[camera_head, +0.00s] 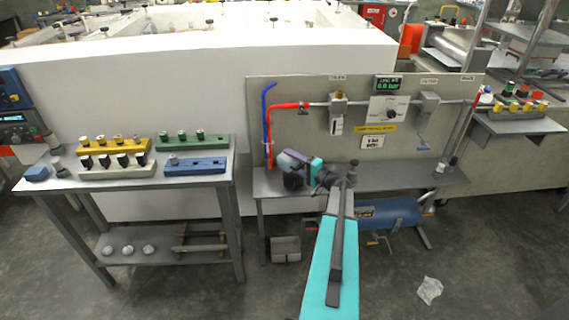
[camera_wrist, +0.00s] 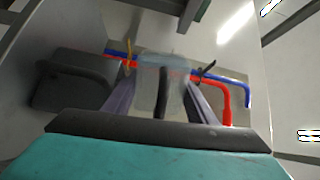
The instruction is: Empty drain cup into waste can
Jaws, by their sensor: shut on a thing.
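My gripper (camera_head: 288,160) is at the left end of the bench, in front of the panel and close to the hoses. In the wrist view my gripper (camera_wrist: 162,98) has its two fingers shut on a pale, see-through cup (camera_wrist: 160,68), which I take for the drain cup. A dark upright strip shows in front of the cup. The cup looks tilted in that view; its contents cannot be made out. A grey, open-looking box (camera_head: 286,249) on the floor below the bench may be the waste can.
A blue tank (camera_head: 390,213) lies under the bench. A side table (camera_head: 75,184) with coloured racks stands left. Crumpled paper (camera_head: 429,290) lies on open floor.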

